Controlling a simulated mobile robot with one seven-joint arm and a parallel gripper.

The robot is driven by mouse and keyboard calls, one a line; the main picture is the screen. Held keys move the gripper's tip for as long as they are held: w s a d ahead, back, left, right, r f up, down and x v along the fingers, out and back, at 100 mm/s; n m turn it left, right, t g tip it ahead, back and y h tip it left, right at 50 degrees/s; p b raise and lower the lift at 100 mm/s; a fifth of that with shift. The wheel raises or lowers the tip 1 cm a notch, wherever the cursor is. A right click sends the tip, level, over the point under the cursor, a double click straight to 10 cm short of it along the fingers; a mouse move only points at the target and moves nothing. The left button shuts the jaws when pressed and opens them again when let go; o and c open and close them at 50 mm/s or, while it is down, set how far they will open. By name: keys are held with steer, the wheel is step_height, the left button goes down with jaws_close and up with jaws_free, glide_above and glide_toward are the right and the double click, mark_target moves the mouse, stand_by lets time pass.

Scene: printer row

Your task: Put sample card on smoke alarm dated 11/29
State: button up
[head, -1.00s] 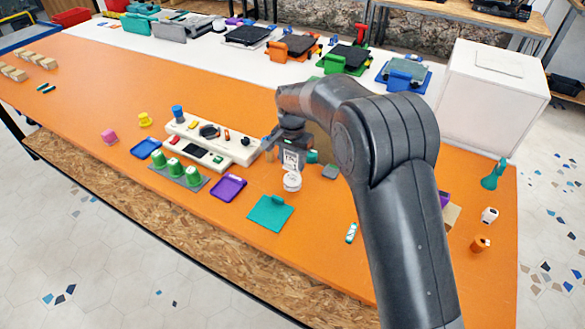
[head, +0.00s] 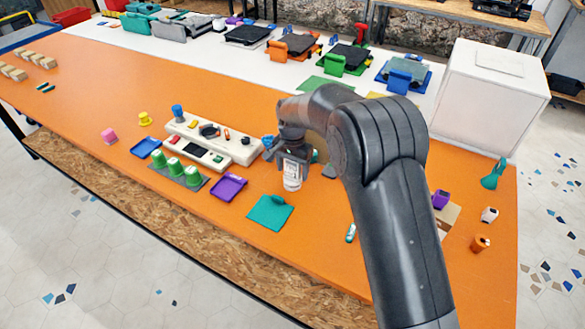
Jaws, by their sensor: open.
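My gripper (head: 291,174) hangs from my arm over the middle of the orange table, fingers pointing down, and is open. A small white round thing (head: 292,185), perhaps a smoke alarm, shows at the fingertips; I cannot tell whether they touch it. No date is readable on it. A flat teal square (head: 266,214) lies just in front of it, with a small raised teal part at its back edge. I cannot make out which thing is the sample card. A small white-and-green piece (head: 350,233) lies to the right, partly hidden by my arm.
A white rack (head: 222,148) with small parts stands left of my gripper. A purple tray (head: 229,187), a blue tray (head: 146,147) and green cups (head: 174,165) are near it. A large white box (head: 487,100) stands at the back right.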

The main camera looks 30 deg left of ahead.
steer(key=shift+r, duration=0.1)
step_height(320, 180, up, 12)
steer(key=shift+f, duration=0.1)
stand_by(0.4)
steer(key=shift+d+r, duration=0.2)
steer(key=shift+r, duration=0.1)
steer(key=s+d+r+t, duration=0.1)
steer(key=d+r, duration=0.4)
steer(key=d, duration=0.5)
steer(key=s+d+r+t+y, duration=0.1)
steer(key=d+r, duration=0.4)
steer(key=d, duration=0.4)
steer(key=s+d+r+t, duration=0.15)
steer(key=d+r, duration=0.35)
steer(key=d, duration=0.5)
steer(key=s+d+f+t+h, duration=0.1)
steer(key=s+d+f+t, duration=0.1)
steer(key=s+d, duration=1.6)
steer(key=shift+s+d+f, duration=0.3)
steer(key=shift+s+f, duration=0.4)
steer(key=shift+s, duration=0.05)
